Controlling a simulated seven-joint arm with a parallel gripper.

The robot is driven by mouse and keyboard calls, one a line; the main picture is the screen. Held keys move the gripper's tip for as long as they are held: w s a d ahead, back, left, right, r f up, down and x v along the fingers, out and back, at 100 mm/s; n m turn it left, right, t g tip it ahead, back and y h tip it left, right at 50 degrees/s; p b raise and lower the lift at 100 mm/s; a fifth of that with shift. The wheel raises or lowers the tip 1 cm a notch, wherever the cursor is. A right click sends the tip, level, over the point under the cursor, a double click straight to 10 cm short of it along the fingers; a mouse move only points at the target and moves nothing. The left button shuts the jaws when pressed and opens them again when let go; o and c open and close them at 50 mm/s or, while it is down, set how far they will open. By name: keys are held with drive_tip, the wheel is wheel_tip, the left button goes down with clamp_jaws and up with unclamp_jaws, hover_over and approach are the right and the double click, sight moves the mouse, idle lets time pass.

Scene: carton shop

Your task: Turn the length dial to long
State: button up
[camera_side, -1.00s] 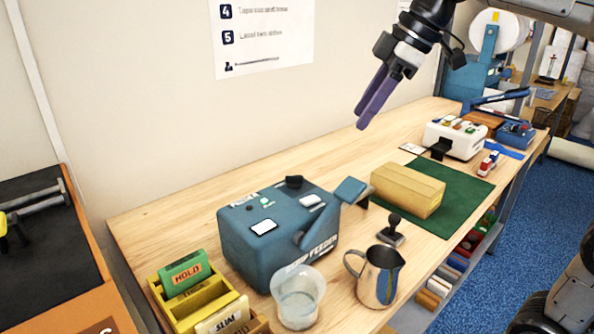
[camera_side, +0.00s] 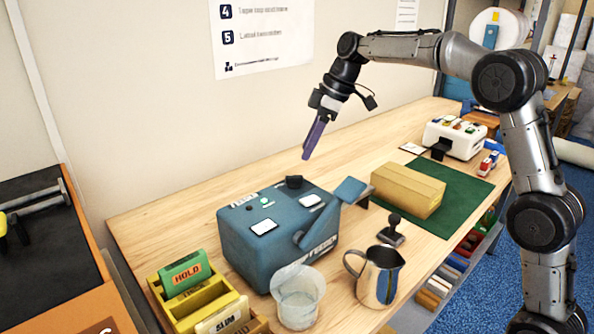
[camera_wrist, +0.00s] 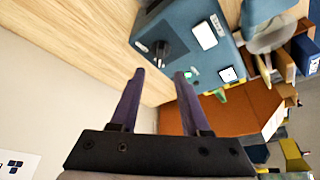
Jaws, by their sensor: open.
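The blue-grey tape machine (camera_side: 275,235) stands on the bench and has a black dial (camera_side: 293,181) on its top near the back edge. White buttons and a small green light (camera_side: 265,200) are also on top of the machine. My gripper (camera_side: 306,158) is above and just behind the dial, apart from it. In the wrist view my gripper (camera_wrist: 160,74) has its two purple fingers spread with nothing between them.
A yellow box with a green HOLD card (camera_side: 184,272), a clear cup (camera_side: 298,297) and a metal jug (camera_side: 377,276) stand in front. A cardboard carton (camera_side: 408,190) lies on a green mat (camera_side: 455,200) to the right. The bench behind the machine is clear.

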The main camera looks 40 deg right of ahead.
sight(295, 175)
drive_tip(key=x, duration=0.7)
drive_tip(key=shift+a+f, duration=0.1)
drive_tip(key=shift+f, duration=0.1)
clamp_jaws()
